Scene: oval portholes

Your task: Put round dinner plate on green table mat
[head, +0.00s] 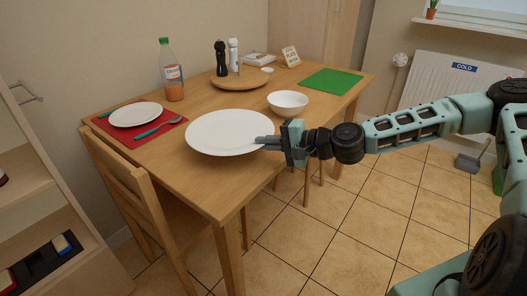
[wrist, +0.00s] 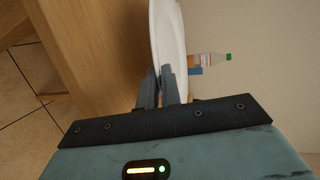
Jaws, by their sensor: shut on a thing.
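A large white round dinner plate (head: 229,132) is over the near middle of the wooden table in the head view. My gripper (head: 266,142) is shut on its right rim. In the wrist view the plate (wrist: 168,40) stands edge-on between the fingers of my gripper (wrist: 161,85). I cannot tell whether the plate touches the tabletop or hangs just above it. The green table mat (head: 331,80) lies flat and bare at the far right end of the table.
A white bowl (head: 288,102) stands between the plate and the green mat. A red mat (head: 135,130) with a smaller plate and cutlery is at left. A juice bottle (head: 171,75), shakers on a round wooden board (head: 241,84) and a small sign (head: 290,57) stand toward the back.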

